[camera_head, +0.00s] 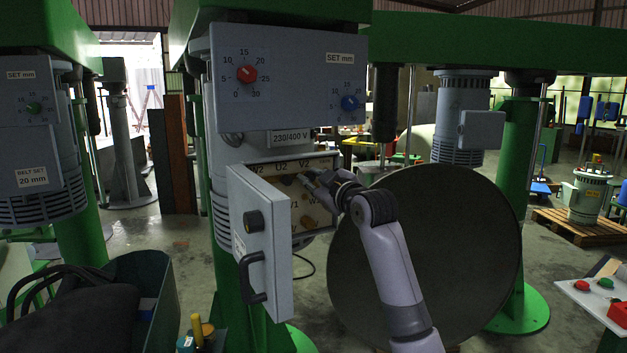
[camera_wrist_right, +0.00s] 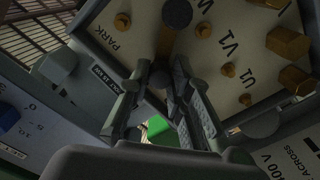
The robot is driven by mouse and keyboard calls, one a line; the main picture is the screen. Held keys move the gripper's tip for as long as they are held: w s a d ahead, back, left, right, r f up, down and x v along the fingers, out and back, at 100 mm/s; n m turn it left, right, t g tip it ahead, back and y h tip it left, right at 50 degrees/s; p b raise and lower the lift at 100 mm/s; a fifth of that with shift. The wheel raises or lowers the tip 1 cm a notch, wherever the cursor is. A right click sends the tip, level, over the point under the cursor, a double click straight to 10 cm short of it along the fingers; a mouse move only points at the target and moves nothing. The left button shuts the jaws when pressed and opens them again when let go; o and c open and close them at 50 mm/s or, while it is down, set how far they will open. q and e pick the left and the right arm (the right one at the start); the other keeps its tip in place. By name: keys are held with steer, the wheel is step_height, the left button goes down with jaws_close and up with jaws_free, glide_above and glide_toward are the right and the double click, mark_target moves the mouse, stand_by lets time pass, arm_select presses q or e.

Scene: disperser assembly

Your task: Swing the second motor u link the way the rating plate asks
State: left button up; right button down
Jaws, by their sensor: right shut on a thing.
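The open terminal box (camera_head: 300,168) of the near motor shows a cream board with brass terminals and labels including U2 and V2. My right gripper (camera_head: 320,184) reaches into it from the right. In the right wrist view the gripper (camera_wrist_right: 160,88) is shut on a dark knob of a motor link, between the fingers. A brass bar (camera_wrist_right: 167,42) runs up beyond it to another dark knob (camera_wrist_right: 177,12). Which link it holds is hard to tell. Brass pieces (camera_wrist_right: 288,42) sit near the U1 and V1 labels. A plate (camera_head: 290,137) reads 230/400 V. My left gripper is not in view.
The box door (camera_head: 262,240) with a black handle stands open left of my right arm. A panel (camera_head: 290,75) with red and blue dials is above. A large grey disc (camera_head: 455,250) stands behind the arm. A dark green bin (camera_head: 150,275) is lower left.

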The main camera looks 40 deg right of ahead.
steer(key=shift+r, duration=0.15)
steer(key=c, duration=1.4)
jaws_free()
steer(key=shift+c, duration=0.2)
steer(key=s+a, duration=0.1)
steer(key=s, duration=1.1)
steer(key=shift+a, duration=0.2)
